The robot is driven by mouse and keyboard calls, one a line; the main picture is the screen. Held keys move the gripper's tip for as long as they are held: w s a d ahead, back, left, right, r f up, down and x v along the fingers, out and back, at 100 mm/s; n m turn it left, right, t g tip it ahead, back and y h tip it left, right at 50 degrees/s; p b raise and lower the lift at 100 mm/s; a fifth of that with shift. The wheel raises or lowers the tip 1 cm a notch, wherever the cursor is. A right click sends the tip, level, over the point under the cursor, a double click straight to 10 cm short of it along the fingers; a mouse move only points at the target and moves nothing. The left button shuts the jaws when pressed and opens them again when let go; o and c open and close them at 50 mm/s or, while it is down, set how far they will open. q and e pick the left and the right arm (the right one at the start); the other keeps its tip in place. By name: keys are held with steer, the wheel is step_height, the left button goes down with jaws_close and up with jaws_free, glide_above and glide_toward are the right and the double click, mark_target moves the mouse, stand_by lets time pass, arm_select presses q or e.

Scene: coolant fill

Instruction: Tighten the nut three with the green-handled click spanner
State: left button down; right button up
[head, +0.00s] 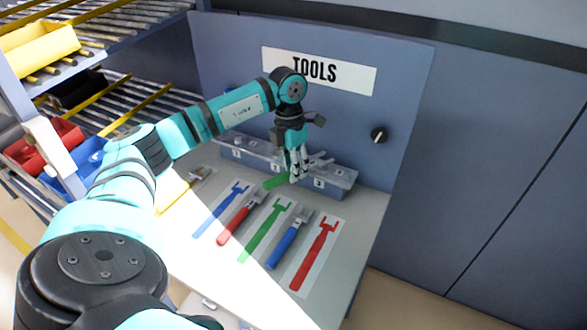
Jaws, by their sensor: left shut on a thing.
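My left gripper (298,177) is shut on the green-handled click spanner (275,181), above the front edge of the numbered block at the back of the bench. The green handle sticks out to the left of the fingers. The fingers hide much of the spanner, and I cannot tell whether its head touches a nut. The block (342,180) carries number plates, and the plate marked 3 (318,184) is just right of the fingertips. Nut three itself is too small and covered to make out. My right gripper is not in view.
A red-handled spanner (237,222) and a blue-handled spanner (287,246) lie on the bench, among spanner outlines in blue, green (264,232) and red (314,255). Racks with coloured bins (42,45) stand left.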

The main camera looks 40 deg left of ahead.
arm_select(q)
steer(key=shift+r+p, duration=1.15)
steer(key=shift+r, duration=0.6)
